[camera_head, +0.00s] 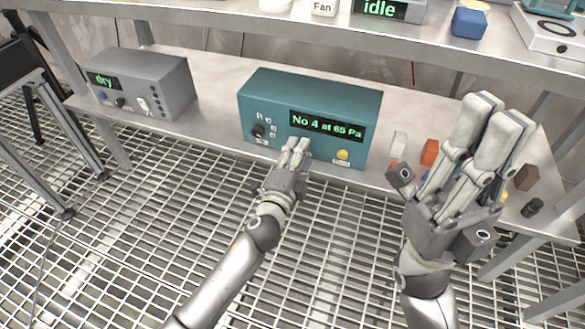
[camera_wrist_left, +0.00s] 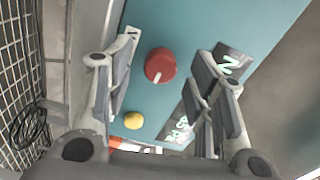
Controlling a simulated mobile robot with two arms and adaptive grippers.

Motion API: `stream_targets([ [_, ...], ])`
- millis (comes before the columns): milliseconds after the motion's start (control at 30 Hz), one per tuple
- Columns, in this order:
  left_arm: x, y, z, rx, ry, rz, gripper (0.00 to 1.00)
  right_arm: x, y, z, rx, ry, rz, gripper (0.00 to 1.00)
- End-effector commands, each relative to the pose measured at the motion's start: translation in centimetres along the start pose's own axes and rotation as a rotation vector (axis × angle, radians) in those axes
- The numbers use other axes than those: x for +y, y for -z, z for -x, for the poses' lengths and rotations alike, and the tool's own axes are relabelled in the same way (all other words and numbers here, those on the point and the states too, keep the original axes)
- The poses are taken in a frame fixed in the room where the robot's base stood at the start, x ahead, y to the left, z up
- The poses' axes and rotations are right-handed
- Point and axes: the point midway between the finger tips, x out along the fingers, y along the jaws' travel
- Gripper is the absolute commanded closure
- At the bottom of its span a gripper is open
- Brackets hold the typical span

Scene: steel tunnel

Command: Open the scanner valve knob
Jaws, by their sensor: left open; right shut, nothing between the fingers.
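A teal instrument box (camera_head: 310,88) stands on the shelf, its green display reading "No 4 at 65 Pa". In the left wrist view a round red knob (camera_wrist_left: 160,66) with a white mark sits on its teal front. My left gripper (camera_head: 297,146) is open in front of the box. Its fingers (camera_wrist_left: 163,88) are spread either side of the red knob in that view; I see no contact. In the head view this gripper hides the red knob. My right gripper (camera_head: 494,124) is shut and empty, raised above the right end of the shelf.
The teal front also has a black knob (camera_head: 258,131) and a yellow button (camera_head: 343,155). A grey box (camera_head: 145,80) reading "dry" stands to the left. Small blocks, including an orange one (camera_head: 430,152), lie near my right gripper. An upper shelf (camera_head: 300,30) runs above.

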Motion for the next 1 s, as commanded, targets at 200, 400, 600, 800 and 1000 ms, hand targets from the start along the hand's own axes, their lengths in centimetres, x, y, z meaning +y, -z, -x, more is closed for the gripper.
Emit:
stream_targets([
  [200,0.2,0.0,4.0,0.001,-0.004,0.001,0.51,0.0,0.0,0.1,-0.003,-0.001,-0.001,1.00],
  [400,0.2,0.1,8.1,0.002,-0.004,0.003,0.51,0.0,0.0,0.1,-0.004,-0.001,-0.001,1.00],
  [600,0.1,0.1,10.6,0.001,-0.002,0.002,0.51,0.0,0.0,0.1,-0.004,-0.001,-0.001,1.00],
  [800,0.0,0.1,11.3,0.001,-0.001,0.001,0.51,0.0,0.0,0.1,-0.004,-0.001,-0.001,1.00],
  [1000,0.0,0.1,11.3,0.002,-0.001,0.001,0.51,0.0,0.0,0.1,-0.005,-0.001,-0.002,1.00],
])
